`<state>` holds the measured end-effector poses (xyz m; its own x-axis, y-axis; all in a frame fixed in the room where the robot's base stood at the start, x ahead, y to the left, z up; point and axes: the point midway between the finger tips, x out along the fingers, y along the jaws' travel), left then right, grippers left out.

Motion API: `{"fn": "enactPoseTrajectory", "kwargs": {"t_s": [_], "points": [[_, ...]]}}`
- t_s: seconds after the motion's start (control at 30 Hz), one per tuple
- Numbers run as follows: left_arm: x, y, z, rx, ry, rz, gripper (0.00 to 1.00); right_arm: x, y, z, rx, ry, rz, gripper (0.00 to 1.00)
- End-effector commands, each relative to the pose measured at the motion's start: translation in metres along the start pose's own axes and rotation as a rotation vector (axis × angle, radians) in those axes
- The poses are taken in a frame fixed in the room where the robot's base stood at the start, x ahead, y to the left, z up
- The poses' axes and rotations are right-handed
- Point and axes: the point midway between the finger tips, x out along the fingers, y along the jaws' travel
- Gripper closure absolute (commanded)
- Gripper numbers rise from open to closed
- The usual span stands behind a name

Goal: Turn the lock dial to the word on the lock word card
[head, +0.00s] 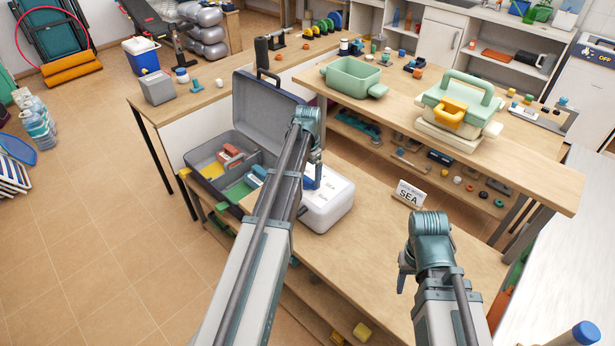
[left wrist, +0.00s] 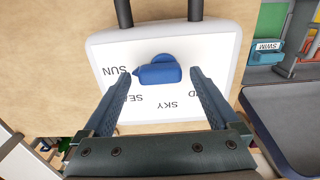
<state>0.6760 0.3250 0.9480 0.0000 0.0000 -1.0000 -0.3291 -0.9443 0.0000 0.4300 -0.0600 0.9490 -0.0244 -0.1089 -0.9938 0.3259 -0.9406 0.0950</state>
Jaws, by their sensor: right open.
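The lock (head: 335,203) is a white block on the front table; in the left wrist view its white face (left wrist: 110,62) shows the words SUN, SEA, SKY and one partly hidden word ending in D. The blue lock dial (left wrist: 158,72) has its narrow end toward SUN. My left gripper (left wrist: 163,75) is open above the face, its fingers on either side of the dial; I cannot tell whether they touch it. In the head view my left gripper (head: 314,172) hides much of the dial. The lock word card (head: 409,194) reads SEA. My right gripper (head: 404,273) is open and empty, right of the lock.
An open grey case (head: 236,142) with coloured blocks in it stands left of the lock. Behind, a raised bench (head: 400,112) holds a green tub (head: 351,77) and a green-handled box (head: 459,100). The table between lock and card is clear.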

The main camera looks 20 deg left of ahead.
Motion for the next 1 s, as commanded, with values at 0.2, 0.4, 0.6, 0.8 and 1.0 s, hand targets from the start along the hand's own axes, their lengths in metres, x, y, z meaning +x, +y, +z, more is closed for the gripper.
{"fn": "enactPoseTrajectory", "kwargs": {"t_s": [0.2, 0.4, 0.6, 0.8, 1.0], "points": [[0.0000, 0.0000, 0.0000, 0.000, 0.000, 0.000, 0.47, 0.0000, 0.0000, 0.0000, 0.000, 0.000, 0.000, 0.50], [0.0000, -0.0001, 0.0000, 0.000, 0.000, 0.000, 0.83, 0.0000, 0.0000, 0.0000, 0.000, 0.000, 0.000, 0.50], [0.0000, -0.0001, -0.0001, -0.014, 0.000, 0.000, 0.86, 0.0000, 0.0000, 0.0000, 0.000, 0.000, 0.000, 0.50], [0.0001, -0.0001, -0.0007, -0.097, 0.000, 0.000, 0.86, 0.0001, 0.0000, 0.0000, 0.000, 0.000, 0.000, 0.50], [0.0001, -0.0003, -0.0016, -0.252, 0.000, 0.000, 0.86, 0.0001, 0.0000, 0.0000, 0.000, 0.000, 0.000, 0.50]]}}
